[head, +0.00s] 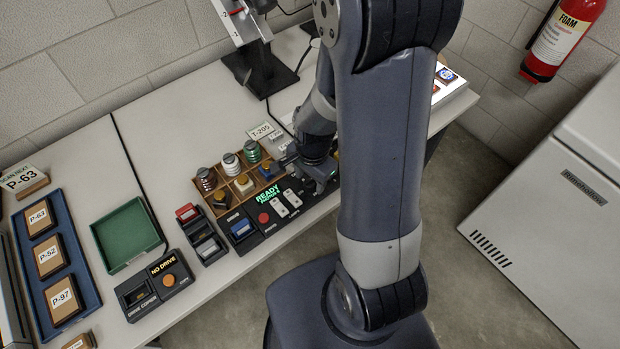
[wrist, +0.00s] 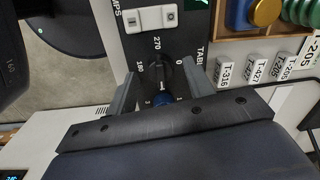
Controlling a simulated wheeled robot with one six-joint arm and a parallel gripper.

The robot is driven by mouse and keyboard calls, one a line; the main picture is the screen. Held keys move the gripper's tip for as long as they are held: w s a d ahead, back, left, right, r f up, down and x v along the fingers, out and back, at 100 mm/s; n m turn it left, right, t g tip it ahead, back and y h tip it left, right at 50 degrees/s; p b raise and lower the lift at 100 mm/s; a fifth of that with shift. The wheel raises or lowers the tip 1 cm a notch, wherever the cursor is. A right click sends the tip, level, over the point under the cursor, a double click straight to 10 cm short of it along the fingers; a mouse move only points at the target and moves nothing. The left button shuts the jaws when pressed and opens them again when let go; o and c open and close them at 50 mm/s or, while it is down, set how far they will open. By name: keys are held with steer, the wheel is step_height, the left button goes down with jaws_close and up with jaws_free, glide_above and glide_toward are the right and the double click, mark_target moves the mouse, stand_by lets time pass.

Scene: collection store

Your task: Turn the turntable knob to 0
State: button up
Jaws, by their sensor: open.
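The turntable knob (wrist: 161,78) is black, on a dark panel lettered TABLE. My gripper (wrist: 163,84) is open, with one finger on each side of the knob and visible gaps between. In the head view my gripper (head: 318,174) is over the right part of the control panel (head: 259,229); the knob is hidden there.
White switches (wrist: 152,18) sit beside the knob. A wooden tray (head: 215,205) of spools stands behind the panel, with tags (wrist: 258,70) close by. A green tray (head: 128,236), blue tray (head: 88,296) and drive box (head: 152,289) are left.

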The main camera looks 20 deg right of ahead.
steer(key=shift+f, duration=0.4)
steer(key=c, duration=1)
